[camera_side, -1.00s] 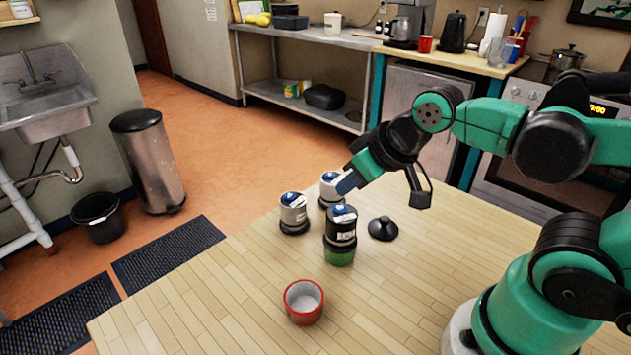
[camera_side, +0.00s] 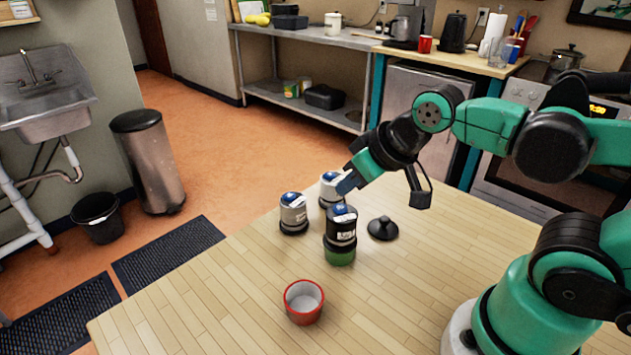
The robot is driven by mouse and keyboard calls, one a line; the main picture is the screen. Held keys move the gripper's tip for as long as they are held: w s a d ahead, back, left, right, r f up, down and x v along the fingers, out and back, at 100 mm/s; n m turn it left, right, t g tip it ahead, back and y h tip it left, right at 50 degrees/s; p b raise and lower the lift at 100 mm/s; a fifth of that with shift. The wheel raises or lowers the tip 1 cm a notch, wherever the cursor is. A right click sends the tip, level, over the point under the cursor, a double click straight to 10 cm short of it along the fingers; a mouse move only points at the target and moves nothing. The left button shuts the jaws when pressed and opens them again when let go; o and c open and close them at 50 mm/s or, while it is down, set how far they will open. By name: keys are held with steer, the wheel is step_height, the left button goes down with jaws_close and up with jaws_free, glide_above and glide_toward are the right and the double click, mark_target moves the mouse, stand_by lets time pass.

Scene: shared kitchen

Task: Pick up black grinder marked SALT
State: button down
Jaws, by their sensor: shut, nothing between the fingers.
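A black grinder (camera_side: 341,227) with a white label and a blue-and-white top stands upright on a green base on the wooden table; its lettering is too small to read. Two grey grinders with blue-and-white tops stand close by, one to its left (camera_side: 293,214) and one just behind it (camera_side: 328,191). My gripper (camera_side: 347,184) is shut and empty. It shows above and behind the black grinder's top, in front of part of the rear grey grinder. I cannot tell whether it touches either one.
A black lid with a knob (camera_side: 382,228) lies right of the black grinder. A red-rimmed cup (camera_side: 304,302) stands nearer the camera. The wooden table (camera_side: 210,305) is clear at the left and front.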

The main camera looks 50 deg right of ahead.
mark_target(348, 215)
stand_by(0.3)
jaws_free()
steer(key=f+n+g, duration=0.2)
steer(key=d+f+n+y, duration=0.1)
steer(key=shift+s+f+g, duration=0.25)
steer(key=shift+f+g, duration=0.15)
steer(key=shift+x, duration=2.8)
